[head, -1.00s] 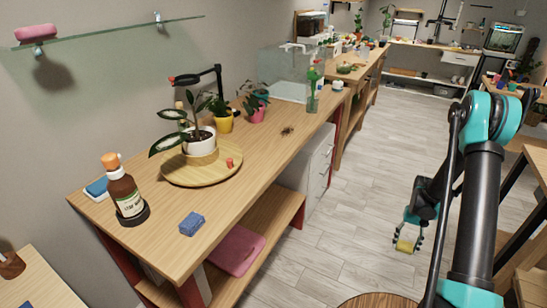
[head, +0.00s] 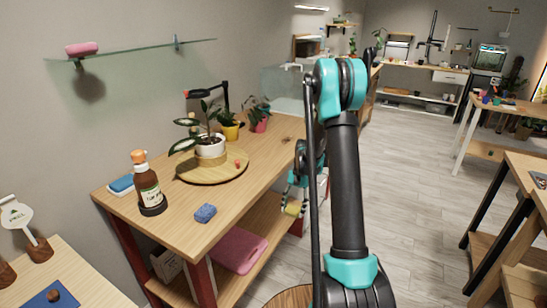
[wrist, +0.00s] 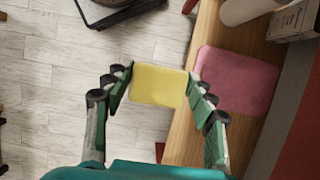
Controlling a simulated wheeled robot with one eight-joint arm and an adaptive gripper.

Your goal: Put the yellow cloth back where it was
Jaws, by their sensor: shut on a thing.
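The yellow cloth (wrist: 158,86) is a small flat piece between the fingers of my gripper (wrist: 160,92) in the wrist view. In the head view the cloth (head: 293,210) hangs under my gripper (head: 295,192), in front of the bench's right edge. My gripper is shut on the cloth and holds it above floor level, beside the bench's lower shelf. Part of my gripper is hidden behind my arm in the head view.
The wooden bench (head: 240,200) bears a brown bottle (head: 148,188), a blue sponge (head: 205,213), a blue cloth (head: 121,184) and a round tray (head: 190,176) with a potted plant. A pink folded cloth (head: 238,250) lies on the lower shelf.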

